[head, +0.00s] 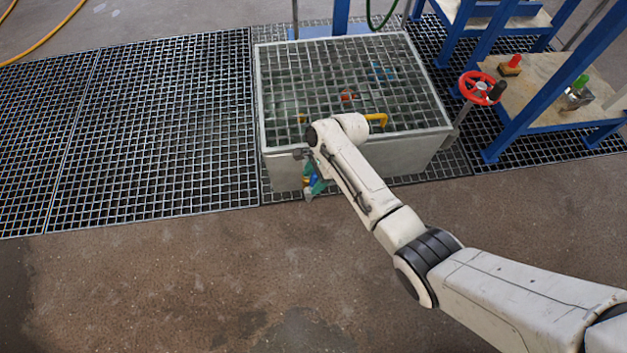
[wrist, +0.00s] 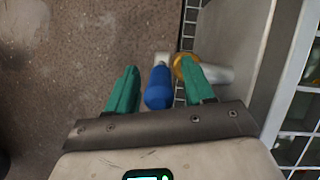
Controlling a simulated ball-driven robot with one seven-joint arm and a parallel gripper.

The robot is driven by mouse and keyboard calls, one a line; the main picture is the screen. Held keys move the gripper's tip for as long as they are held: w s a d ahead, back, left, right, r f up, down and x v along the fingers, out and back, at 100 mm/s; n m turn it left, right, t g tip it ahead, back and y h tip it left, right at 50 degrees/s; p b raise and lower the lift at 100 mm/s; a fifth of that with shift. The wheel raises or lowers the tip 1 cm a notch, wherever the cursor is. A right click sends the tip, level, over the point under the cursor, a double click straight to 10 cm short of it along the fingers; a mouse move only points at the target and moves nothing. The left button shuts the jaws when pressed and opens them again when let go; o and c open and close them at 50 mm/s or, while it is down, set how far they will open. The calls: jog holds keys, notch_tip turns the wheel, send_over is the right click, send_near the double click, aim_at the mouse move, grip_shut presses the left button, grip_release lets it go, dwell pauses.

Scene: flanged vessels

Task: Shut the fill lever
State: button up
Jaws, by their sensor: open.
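A lever with a blue grip (wrist: 158,88) shows in the wrist view, in the gap between my green fingers. Its pale far end (wrist: 162,58) lies beside a brass-coloured round fitting (wrist: 180,65) with a silver pipe (wrist: 217,73). My gripper (wrist: 159,70) is open, with one finger on each side of the blue grip. Contact with either finger cannot be made out. The right finger partly covers the fitting. In the head view my gripper (head: 312,185) is low at the tank's front left corner, and my arm hides much there.
The grate-topped tank (head: 410,155) stands directly beside my gripper. A yellow bent handle (head: 377,118) is on the tank. A red handwheel (head: 481,88) and blue-framed benches (head: 540,110) stand right. Bare floor (head: 180,290) lies in front and left.

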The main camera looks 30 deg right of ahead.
jog(key=shift+c, duration=0.3)
grip_shut()
dwell(0.3)
